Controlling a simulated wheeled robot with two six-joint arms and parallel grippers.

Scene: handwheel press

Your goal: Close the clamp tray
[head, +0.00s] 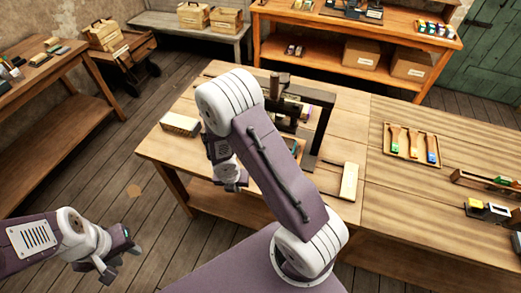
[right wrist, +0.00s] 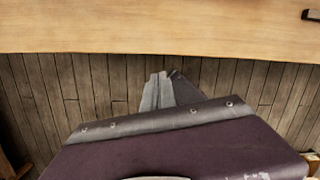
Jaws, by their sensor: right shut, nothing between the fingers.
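The press (head: 318,135), a dark frame with an upright post, stands on the wooden workbench and is partly hidden behind my right arm. The clamp tray cannot be clearly made out; my arm covers much of the press's front. My right gripper (head: 236,186) is shut and empty, pointing down by the bench's front edge, left of the press. In the right wrist view its grey fingers (right wrist: 158,92) show against the floor, below the bench edge. My left gripper (head: 118,263) is over the floor at the lower left, apart from the bench; its fingers look spread, with nothing between them.
A box-like block (head: 180,124) sits on the bench's left end. A pale block (head: 349,181) lies right of the press. A tray of brushes (head: 411,158) is further right. The workbench (head: 175,150) has bare room at its left front.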

